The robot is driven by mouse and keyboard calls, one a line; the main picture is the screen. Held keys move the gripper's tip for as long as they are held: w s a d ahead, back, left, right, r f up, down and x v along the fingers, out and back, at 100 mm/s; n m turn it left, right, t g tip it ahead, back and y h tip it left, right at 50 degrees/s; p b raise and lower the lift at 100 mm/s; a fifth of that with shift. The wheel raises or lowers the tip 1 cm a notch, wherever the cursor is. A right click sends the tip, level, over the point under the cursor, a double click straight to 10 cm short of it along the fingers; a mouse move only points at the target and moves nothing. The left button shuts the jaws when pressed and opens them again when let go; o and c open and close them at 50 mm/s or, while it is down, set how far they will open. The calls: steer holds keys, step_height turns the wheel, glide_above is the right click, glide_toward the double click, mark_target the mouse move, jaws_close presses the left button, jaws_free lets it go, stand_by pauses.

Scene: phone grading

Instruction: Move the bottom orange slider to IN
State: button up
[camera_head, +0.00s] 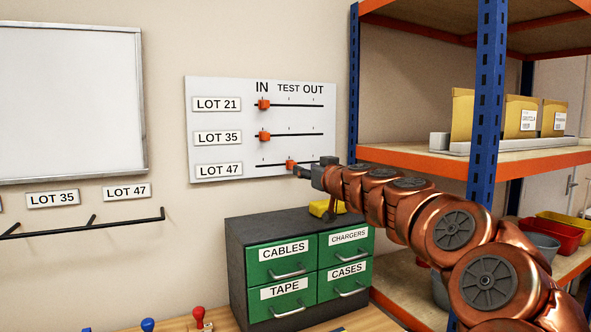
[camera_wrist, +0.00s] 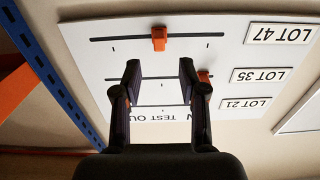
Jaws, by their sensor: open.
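The white slider board (camera_head: 225,92) hangs on the wall with three black tracks. The bottom orange slider (camera_head: 291,164), in the LOT 47 row (camera_head: 219,170), sits under TEST, near the track's middle. It also shows in the wrist view (camera_wrist: 159,38), where the board appears upside down. The upper sliders, LOT 21 (camera_head: 263,104) and LOT 35 (camera_head: 264,136), sit under IN. My gripper (camera_head: 301,172) is at the board's lower edge, close to the bottom slider. In the wrist view its fingers (camera_wrist: 160,70) are open and empty, with the bottom slider beyond their tips. Contact cannot be told.
A dark cabinet with green drawers (camera_head: 287,252) stands below the board, with a yellow object (camera_head: 322,208) on top. A blue shelf post (camera_head: 486,110) and orange shelves stand right of the board. A whiteboard (camera_head: 70,100) and hook rail (camera_head: 85,225) are at left.

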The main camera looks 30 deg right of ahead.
mark_target(292, 166)
steer(key=w+d+p, duration=0.1)
steer(key=w+p, duration=0.1)
steer(key=w, duration=0.5)
steer(key=shift+w, duration=0.35)
jaws_close()
stand_by(0.4)
stand_by(0.3)
